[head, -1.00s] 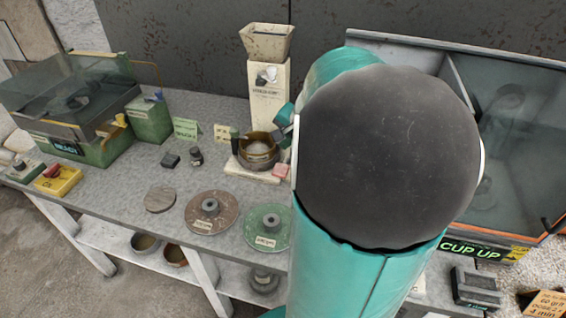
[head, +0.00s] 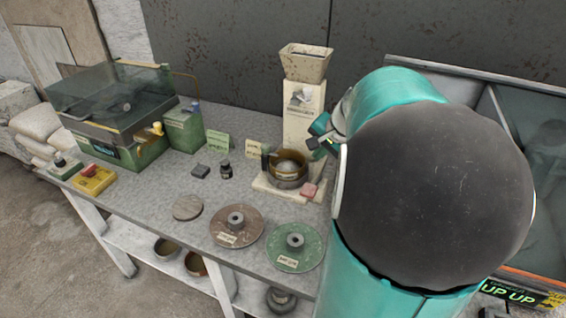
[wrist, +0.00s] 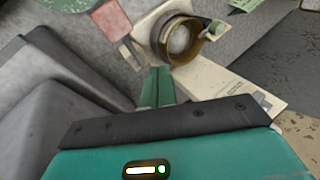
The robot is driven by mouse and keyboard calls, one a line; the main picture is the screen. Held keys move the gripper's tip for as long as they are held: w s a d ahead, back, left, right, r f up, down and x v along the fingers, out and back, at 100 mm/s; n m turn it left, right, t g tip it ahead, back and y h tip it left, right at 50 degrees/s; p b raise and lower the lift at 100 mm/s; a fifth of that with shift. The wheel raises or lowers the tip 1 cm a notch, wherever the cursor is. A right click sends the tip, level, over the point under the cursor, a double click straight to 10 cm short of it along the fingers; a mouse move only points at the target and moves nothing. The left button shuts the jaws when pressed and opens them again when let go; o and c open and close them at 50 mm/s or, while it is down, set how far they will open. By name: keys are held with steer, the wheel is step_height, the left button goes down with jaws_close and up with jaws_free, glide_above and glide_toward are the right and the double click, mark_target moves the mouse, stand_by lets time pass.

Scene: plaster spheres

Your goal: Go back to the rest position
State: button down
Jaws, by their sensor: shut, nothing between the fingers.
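My gripper (wrist: 157,84) shows in the wrist view with its two teal fingers together and nothing between them. Its tips point toward a brown-rimmed bowl (wrist: 180,40) holding a pale round lump, and look apart from it. In the head view, part of my gripper (head: 320,138) shows beside my arm, just right of and above the bowl (head: 286,168), in front of the cream hopper stand (head: 300,115). My large teal and dark arm joint covers the right of the head view and hides what is behind it.
The grey bench (head: 150,185) carries a brown disc (head: 222,228), a green disc (head: 298,260), a pink block (head: 309,191) and a green machine with a clear lid (head: 115,105). A glass-fronted cabinet (head: 550,180) stands at the right. A dark wall panel (head: 225,60) is behind.

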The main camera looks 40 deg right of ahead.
steer(key=s+a+r+n, duration=0.1)
steer(key=s+a+n, duration=0.2)
steer(key=a, duration=0.7)
steer(key=s+a+r+n, duration=0.1)
steer(key=s+a+n, duration=0.2)
steer(key=a+n, duration=0.4)
steer(key=s+a+r+n, duration=0.1)
steer(key=s+a+n, duration=0.2)
steer(key=a, duration=1.2)
steer(key=shift+a+r+n, duration=0.2)
steer(key=shift+n, duration=1)
steer(key=shift+w, duration=0.1)
